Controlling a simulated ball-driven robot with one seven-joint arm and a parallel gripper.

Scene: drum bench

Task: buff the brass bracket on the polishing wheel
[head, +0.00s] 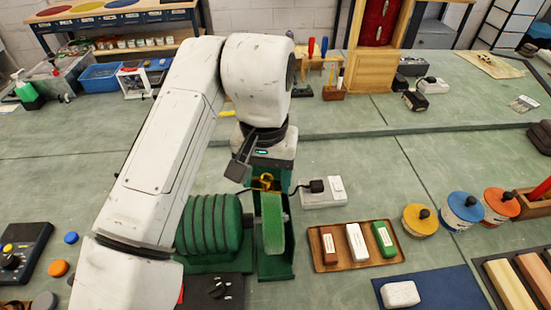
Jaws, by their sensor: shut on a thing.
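The brass bracket (267,182) shows as a small yellow piece below my wrist, just behind and above the top of the polishing wheel. My gripper (266,178) points down here and is shut on the bracket; its fingers are partly hidden. The polishing wheel (273,224) is a narrow green disc seen edge-on, in a green tray-like guard. I cannot tell whether bracket and wheel touch. The ribbed green motor (212,224) sits left of the wheel, partly behind my arm.
A wooden tray (317,265) with three polishing bars lies right of the wheel. Several lidded jars (420,219) stand farther right. A white power strip (323,191) with a black plug sits behind the tray. A blue mat (440,286) holds a white block. A control box (22,250) is at left.

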